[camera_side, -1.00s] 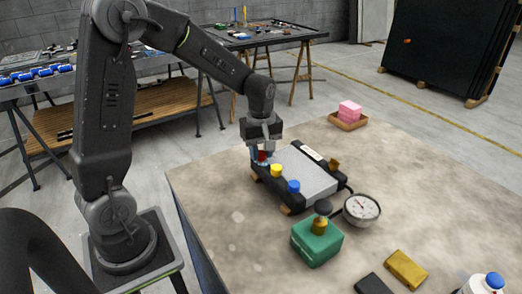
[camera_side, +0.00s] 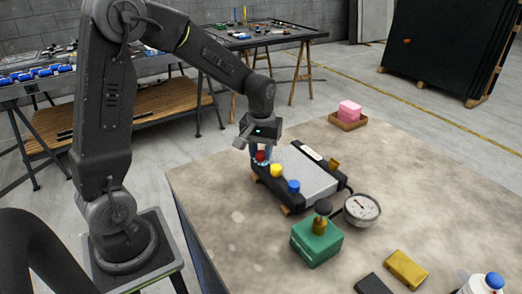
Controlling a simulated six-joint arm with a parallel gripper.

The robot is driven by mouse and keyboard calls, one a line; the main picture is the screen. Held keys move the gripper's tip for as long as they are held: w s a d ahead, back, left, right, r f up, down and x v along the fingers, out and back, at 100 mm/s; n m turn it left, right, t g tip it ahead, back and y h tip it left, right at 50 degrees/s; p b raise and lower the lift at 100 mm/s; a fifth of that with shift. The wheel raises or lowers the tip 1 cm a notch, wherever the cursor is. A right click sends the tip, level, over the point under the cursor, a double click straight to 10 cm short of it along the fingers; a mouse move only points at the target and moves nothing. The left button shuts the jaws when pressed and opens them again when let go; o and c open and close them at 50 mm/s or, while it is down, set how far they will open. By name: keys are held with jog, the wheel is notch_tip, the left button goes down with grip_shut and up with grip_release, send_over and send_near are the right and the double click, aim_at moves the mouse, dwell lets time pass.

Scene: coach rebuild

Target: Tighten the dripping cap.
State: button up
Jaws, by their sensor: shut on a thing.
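A radiator-like unit (camera_side: 305,177) with a silver finned core and black end tanks lies on the table. Along its near black tank sit a red cap (camera_side: 261,156), a yellow cap (camera_side: 276,170) and a blue cap (camera_side: 293,186). My gripper (camera_side: 260,152) points down at the red cap, at the tank's far left end, and is shut on it. The fingers partly hide the red cap. I cannot make out any drip at this size.
A pressure gauge (camera_side: 361,208) is joined to the unit by a black hose. A green block with a brass fitting (camera_side: 317,243), a yellow block (camera_side: 405,269), a white bottle with a blue cap (camera_side: 485,283) and a pink block in a wooden tray (camera_side: 349,111) stand around. The table's front left is bare.

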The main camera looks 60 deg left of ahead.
aim_at(261, 152)
jog(key=m, duration=0.5)
jog(key=shift+m, duration=0.3)
jog(key=m, duration=0.4)
jog(key=shift+m, duration=0.3)
jog(key=o, duration=0.9)
notch_tip(261, 152, up, 14)
jog(key=shift+f, duration=0.1)
dwell(0.4)
